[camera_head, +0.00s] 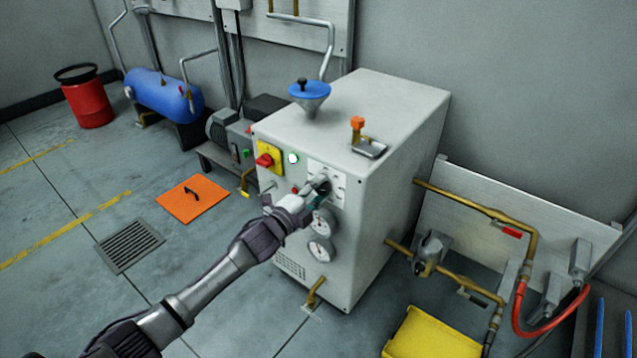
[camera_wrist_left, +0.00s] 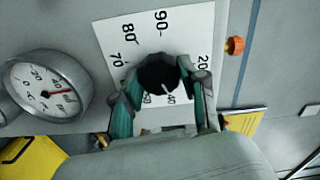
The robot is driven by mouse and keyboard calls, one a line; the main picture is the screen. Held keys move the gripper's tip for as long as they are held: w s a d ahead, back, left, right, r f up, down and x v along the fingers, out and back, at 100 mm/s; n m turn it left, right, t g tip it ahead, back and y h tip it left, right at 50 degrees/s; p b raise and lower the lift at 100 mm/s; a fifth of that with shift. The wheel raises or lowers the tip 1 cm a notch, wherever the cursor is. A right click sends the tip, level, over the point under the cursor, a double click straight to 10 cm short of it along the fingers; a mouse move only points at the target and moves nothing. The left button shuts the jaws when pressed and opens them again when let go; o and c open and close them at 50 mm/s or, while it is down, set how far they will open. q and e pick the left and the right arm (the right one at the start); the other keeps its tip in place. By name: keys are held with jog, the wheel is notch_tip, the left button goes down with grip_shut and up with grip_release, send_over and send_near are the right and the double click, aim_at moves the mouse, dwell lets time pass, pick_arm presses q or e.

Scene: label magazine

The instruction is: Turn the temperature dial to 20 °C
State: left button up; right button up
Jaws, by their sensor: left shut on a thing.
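The temperature dial (camera_wrist_left: 158,70) is a black round knob on a white scale plate (camera_wrist_left: 180,30), which also shows on the front of the grey cabinet in the head view (camera_head: 338,190). In the left wrist view I read 70, 80, 90 and 20 around the knob, and smaller figures, seemingly 40 among them, between the fingers. A short white mark on the knob points down toward the seeming 40. My left gripper (camera_wrist_left: 164,86) has its teal fingers on both sides of the knob and is shut on it. It also shows in the head view (camera_head: 320,190). My right gripper is not in view.
Two round gauges (camera_head: 321,222) sit below the plate; one shows in the left wrist view (camera_wrist_left: 45,87). A red switch on a yellow plate (camera_head: 268,158) is to the left. A blue funnel (camera_head: 309,92) stands on the cabinet. Pipes (camera_head: 470,205) run along the right.

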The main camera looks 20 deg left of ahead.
pick_arm(q)
jog(key=shift+r+n+p, duration=0.1)
jog(key=shift+n+p, duration=0.25)
jog(key=shift+n, duration=0.15)
jog(key=shift+n+p, duration=0.6)
jog(key=shift+n, duration=0.8)
jog(key=n+p, duration=0.3)
jog(key=n, duration=0.4)
jog(key=shift+p, duration=0.4)
jog(key=shift+n+p, duration=0.35)
jog(key=shift+n, duration=1.15)
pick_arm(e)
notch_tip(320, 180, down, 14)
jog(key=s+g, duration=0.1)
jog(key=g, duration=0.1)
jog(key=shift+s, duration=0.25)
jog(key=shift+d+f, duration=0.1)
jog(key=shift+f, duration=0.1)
pick_arm(q)
jog(key=o, duration=1.1)
jog(key=shift+o, duration=0.2)
